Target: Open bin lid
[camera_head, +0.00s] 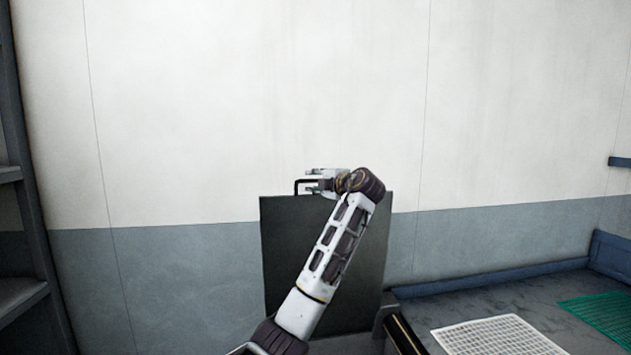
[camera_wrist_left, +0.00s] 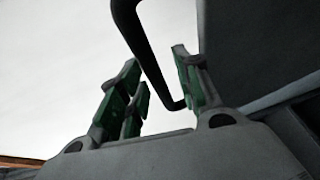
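The bin lid (camera_head: 290,255) is a dark grey-green panel that stands raised, roughly upright, in front of the wall. A black bracket handle (camera_head: 297,187) sticks out at its upper left edge. In the left wrist view the handle (camera_wrist_left: 143,40) shows large, and the lid (camera_wrist_left: 255,50) is the dark surface at the right. My left gripper (camera_head: 312,181) is at the handle. Its green-padded fingers (camera_wrist_left: 158,90) are apart, with the handle bar between them in the picture; I see no clear grip on it. My right gripper is not in view. The bin body is mostly hidden.
A grey worktop (camera_head: 455,303) with a raised blue edge lies at the right. It holds a white grid mat (camera_head: 495,336) and a green grid (camera_head: 605,318). A shelf rack (camera_head: 22,295) stands at the far left. The wall behind the lid is bare.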

